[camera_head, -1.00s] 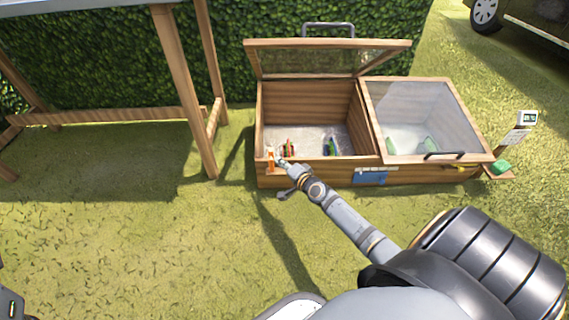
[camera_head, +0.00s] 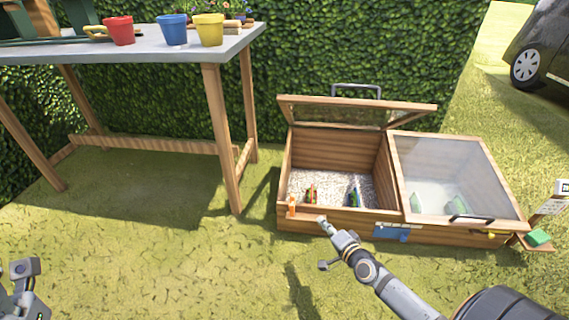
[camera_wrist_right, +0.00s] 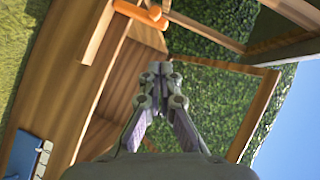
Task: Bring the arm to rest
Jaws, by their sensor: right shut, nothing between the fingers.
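My right arm reaches in from the lower right in the head view. Its gripper (camera_head: 323,222) is shut and empty, at the front wall of the wooden cold frame (camera_head: 340,220), below the orange piece (camera_head: 292,207). In the right wrist view the shut fingers (camera_wrist_right: 162,72) point toward the cold frame's wooden boards and the hedge. Part of my left gripper (camera_head: 25,270) shows at the lower left edge, over the grass, and its jaws cannot be made out.
The cold frame's left lid (camera_head: 357,102) is raised; the right lid (camera_head: 455,170) is closed. Small colourful items (camera_head: 312,194) lie inside. A table (camera_head: 130,48) with red, blue and yellow pots stands at the left. Open grass (camera_head: 180,260) lies in front.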

